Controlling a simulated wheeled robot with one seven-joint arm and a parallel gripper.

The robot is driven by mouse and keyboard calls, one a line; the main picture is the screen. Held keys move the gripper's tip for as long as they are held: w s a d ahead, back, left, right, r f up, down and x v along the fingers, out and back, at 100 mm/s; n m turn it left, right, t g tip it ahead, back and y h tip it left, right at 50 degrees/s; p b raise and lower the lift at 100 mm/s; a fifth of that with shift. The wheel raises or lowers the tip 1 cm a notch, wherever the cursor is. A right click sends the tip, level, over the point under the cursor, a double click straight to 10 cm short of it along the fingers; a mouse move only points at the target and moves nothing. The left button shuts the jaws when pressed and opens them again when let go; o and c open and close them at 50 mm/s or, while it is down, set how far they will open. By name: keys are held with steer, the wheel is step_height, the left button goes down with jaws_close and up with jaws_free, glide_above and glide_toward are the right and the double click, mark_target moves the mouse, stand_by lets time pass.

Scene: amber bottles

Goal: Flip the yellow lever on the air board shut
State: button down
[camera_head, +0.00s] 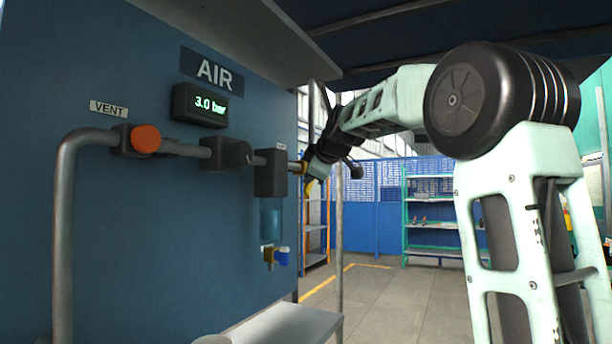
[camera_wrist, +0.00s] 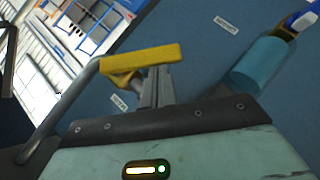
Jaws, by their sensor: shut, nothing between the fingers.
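The air board (camera_head: 120,230) is a dark blue panel at the left of the head view, with a grey pipe across it. The yellow lever (camera_wrist: 150,57) lies across the upper middle of the wrist view, beside a grey pipe. In the head view only small yellow bits of the lever (camera_head: 309,187) show at the board's right edge; my gripper hides the rest. My gripper (camera_head: 314,172) is at the lever there. In the wrist view its fingers (camera_wrist: 156,76) are together and empty, their tips close to the lever's underside. I cannot tell whether they touch.
A grey post (camera_head: 338,250) stands near my gripper. Floor (camera_head: 390,300) to the right is clear.

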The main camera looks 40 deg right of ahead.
steer(key=f+b, duration=0.1)
steer(key=b, duration=0.1)
steer(key=f+n+t+h+b, duration=0.1)
steer(key=b, duration=0.2)
steer(key=shift+w+d+f, duration=0.15)
steer(key=shift+d+f, duration=0.2)
steer(key=d+n+t+b, duration=0.1)
steer(key=b, duration=0.2)
steer(key=f+n+h+b, duration=0.1)
steer(key=b, duration=0.2)
steer(key=w+d+n+t+h+b, duration=0.1)
steer(key=b, duration=0.1)
steer(key=shift+d+f+t+b, duration=0.3)
steer(key=shift+d+f+b, duration=0.05)
steer(key=shift+b, duration=0.05)
steer(key=shift+d, duration=0.15)
